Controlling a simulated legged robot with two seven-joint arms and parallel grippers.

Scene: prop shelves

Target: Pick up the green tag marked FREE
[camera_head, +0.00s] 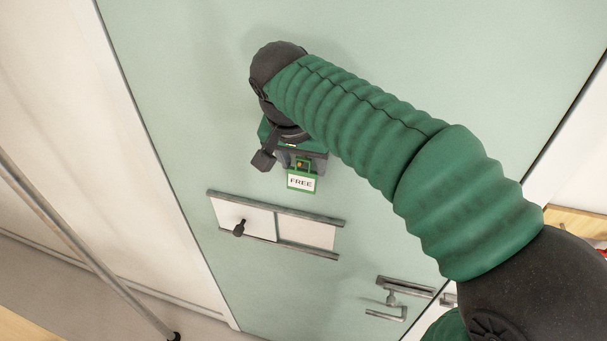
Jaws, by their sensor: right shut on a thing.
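The green tag marked FREE (301,181) hangs in front of the pale green door, its white face with the word FREE toward me. My right gripper (301,160) is right above it and is shut on the tag's top part. The wrist and the green sleeved arm come in from the right and hide part of the gripper. My left gripper is not in the picture.
The pale green door (190,120) fills the middle. Below the tag is a sliding sign panel (305,232) with a dark knob (239,228). A metal door handle (385,314) is at lower right. A metal pole (85,245) stands at left.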

